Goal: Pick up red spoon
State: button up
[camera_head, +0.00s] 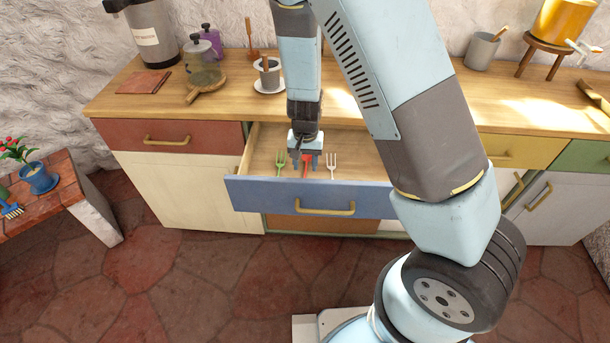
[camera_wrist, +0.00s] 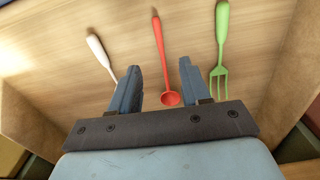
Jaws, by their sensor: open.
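The red spoon (camera_wrist: 159,53) lies on the floor of the open blue-fronted drawer (camera_head: 262,189). In the wrist view its bowl end lies between my two fingers and its handle points away. In the head view only part of the red spoon (camera_head: 306,168) shows below my gripper (camera_head: 305,164). My gripper, also in the wrist view (camera_wrist: 160,88), is open and points down over the drawer. I cannot tell whether the fingers touch the spoon. The jaws hold nothing.
A green fork (camera_wrist: 220,50) and a white fork (camera_head: 332,165) lie in the drawer on either side of the spoon. The drawer walls are close around. The wooden counter (camera_head: 130,95) above holds a pot, jars and a mug.

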aim_at(305, 175)
jog(key=shift+w+a+f, duration=0.1)
jog(key=shift+w+f, duration=0.1)
jog(key=shift+f, duration=1.1)
jog(key=shift+w+f, duration=0.15)
jog(key=shift+f, duration=1.1)
grip_shut()
